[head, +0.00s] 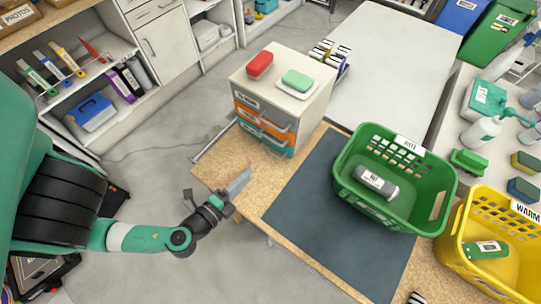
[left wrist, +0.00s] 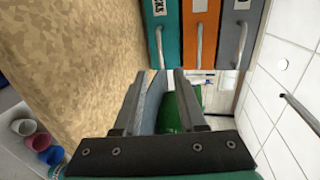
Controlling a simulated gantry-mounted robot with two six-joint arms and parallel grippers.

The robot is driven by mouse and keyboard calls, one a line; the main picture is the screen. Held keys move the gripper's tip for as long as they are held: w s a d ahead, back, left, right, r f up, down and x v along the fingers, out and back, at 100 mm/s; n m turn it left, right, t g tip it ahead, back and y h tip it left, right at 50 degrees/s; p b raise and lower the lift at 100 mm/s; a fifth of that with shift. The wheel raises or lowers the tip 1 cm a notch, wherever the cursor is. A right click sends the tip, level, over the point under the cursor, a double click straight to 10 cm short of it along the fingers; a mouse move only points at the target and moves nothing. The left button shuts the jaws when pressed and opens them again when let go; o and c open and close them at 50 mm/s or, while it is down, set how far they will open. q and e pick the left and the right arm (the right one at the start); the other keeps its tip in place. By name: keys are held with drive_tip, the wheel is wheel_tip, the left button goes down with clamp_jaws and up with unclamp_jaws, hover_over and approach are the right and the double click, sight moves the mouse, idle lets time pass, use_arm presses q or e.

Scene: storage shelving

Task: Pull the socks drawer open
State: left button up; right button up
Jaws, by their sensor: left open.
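A small white cabinet (head: 313,108) stands on the wooden worktop, with a grey, an orange and a teal drawer stacked from top to bottom. The teal bottom drawer (head: 279,149) also shows in the left wrist view (left wrist: 171,25); its partly visible label ends in "KS". Its metal bar handle (left wrist: 159,46) is ahead of my fingers. All three drawers look shut. My left gripper (head: 242,180) is open and empty, low over the worktop in front of the cabinet, apart from the handle. It also shows in the left wrist view (left wrist: 160,78). My right gripper is not in view.
Red (head: 260,64) and green (head: 297,81) items sit on the cabinet top. A dark mat (head: 309,213) and a green basket (head: 357,196) lie to the right, with a yellow basket (head: 456,250) beyond. Worktop between gripper and cabinet is clear.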

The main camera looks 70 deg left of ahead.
use_arm(q)
drive_tip(key=shift+w+a+f+b, duration=0.75)
drive_tip(key=shift+w+b, duration=0.25)
drive_tip(key=shift+b, duration=1.55)
drive_tip(key=shift+w+a+r+p, duration=0.25)
drive_tip(key=shift+w+a+p, duration=0.1)
drive_tip(key=shift+w, duration=0.15)
drive_tip(key=shift+w+a+r+p, duration=0.2)
drive_tip(key=shift+w+a+p, duration=0.15)
drive_tip(key=shift+w, duration=0.1)
drive_tip(key=p+x, duration=0.1)
drive_tip(key=x, duration=0.5)
drive_tip(key=shift+d+f+p, duration=0.1)
drive_tip(key=shift+p, duration=0.2)
drive_tip(key=shift+w+a+f, duration=0.2)
drive_tip(key=shift+w, duration=0.15)
clamp_jaws()
